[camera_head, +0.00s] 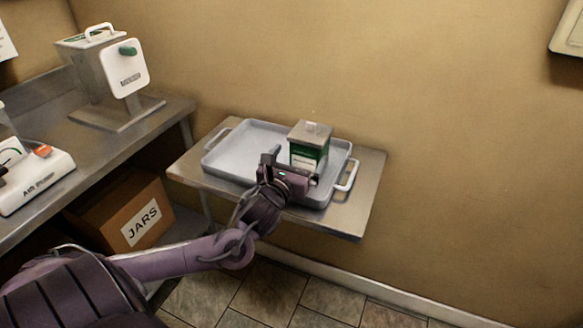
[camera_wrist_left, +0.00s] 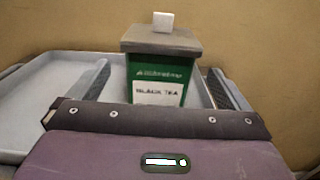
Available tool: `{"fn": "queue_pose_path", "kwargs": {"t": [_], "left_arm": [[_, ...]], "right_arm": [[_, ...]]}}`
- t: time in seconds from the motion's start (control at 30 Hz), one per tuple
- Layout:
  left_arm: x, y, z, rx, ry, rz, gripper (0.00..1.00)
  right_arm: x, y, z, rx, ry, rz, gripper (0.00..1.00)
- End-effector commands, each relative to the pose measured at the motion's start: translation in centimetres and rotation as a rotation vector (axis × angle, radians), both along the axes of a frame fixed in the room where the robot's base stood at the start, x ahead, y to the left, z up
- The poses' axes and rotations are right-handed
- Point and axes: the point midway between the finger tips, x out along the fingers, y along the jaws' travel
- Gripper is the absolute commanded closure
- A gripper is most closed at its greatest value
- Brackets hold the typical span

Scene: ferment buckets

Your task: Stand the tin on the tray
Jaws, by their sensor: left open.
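The tin (camera_head: 309,147) is a green box with a grey lid, and it stands upright in the right part of the pale grey tray (camera_head: 228,160). In the left wrist view the tin (camera_wrist_left: 160,68) shows a "BLACK TEA" label and a small white knob on its lid. My left gripper (camera_head: 292,170) is at the tin's near side. It is open, with one finger on each side of the tin in the left wrist view (camera_wrist_left: 160,92) and gaps between. The tin's lower edge is hidden behind the gripper. My right gripper is in neither view.
The tray has raised rims and side handles and lies on a metal wall shelf (camera_head: 345,216). At left, a metal counter (camera_head: 105,150) bears a steel machine (camera_head: 105,75) and a white scale (camera_head: 35,178). A "JARS" carton (camera_head: 125,208) stands below.

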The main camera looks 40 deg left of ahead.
Motion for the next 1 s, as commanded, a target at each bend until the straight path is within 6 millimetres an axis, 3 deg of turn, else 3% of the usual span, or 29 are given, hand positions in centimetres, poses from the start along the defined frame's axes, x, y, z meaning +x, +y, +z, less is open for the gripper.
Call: {"fn": "queue_pose_path", "kwargs": {"t": [0.1, 0.3, 1.0], "left_arm": [[-2.0, -0.5, -0.1, 0.0, 0.003, -0.002, 0.01], [-3.7, -0.9, 0.0, 0.001, 0.001, 0.0, 0.01], [-4.0, -0.9, 0.1, 0.0, 0.0, 0.0, 0.01]], "right_arm": [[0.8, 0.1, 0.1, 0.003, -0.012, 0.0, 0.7], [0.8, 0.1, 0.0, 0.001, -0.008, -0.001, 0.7], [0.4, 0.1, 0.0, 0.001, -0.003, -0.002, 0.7]]}}
